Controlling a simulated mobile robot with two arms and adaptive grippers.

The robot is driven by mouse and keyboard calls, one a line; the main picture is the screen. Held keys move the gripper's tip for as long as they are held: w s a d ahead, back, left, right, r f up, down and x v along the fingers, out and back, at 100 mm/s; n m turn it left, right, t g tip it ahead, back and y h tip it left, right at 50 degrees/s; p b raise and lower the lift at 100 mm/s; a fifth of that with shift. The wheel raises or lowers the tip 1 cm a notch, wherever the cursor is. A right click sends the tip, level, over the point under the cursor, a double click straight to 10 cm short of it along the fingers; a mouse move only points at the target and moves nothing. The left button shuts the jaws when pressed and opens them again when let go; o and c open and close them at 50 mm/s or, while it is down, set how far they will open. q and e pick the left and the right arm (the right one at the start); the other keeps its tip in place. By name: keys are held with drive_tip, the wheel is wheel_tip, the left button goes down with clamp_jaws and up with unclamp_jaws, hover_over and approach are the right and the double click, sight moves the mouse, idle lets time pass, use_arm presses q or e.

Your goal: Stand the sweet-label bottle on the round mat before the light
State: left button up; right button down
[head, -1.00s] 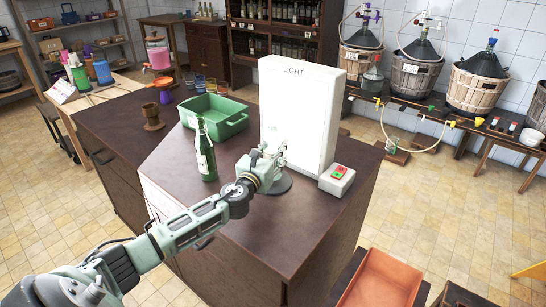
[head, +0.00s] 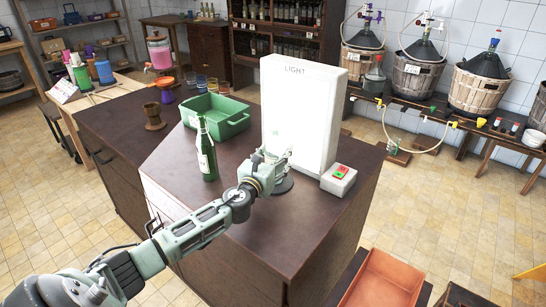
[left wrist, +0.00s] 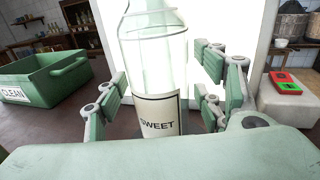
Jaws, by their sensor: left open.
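The sweet-label bottle (left wrist: 153,55) is clear glass with a cream label reading SWEET. In the left wrist view it stands upright before the bright panel, between the spread fingers of my left gripper (left wrist: 162,88). Gaps show on both sides of it; its base is hidden behind the gripper's body. In the head view my left gripper (head: 273,160) is at the dark round mat (head: 284,186), in front of the white light box (head: 303,110). The bottle is barely visible there against the box, so its contact with the mat cannot be seen. My right gripper is not in view.
A green bottle (head: 207,160) with a pale label stands left of my left gripper. A green CLEAN tray (head: 234,124) is behind it. A switch box (head: 338,180) with red and green buttons is right of the light.

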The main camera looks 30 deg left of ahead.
use_arm(q)
drive_tip(key=s+d+b, duration=0.1)
drive_tip(key=s+d, duration=0.1)
drive_tip(key=s, duration=0.9)
drive_tip(key=shift+s+d, duration=0.15)
drive_tip(key=shift+s, duration=0.25)
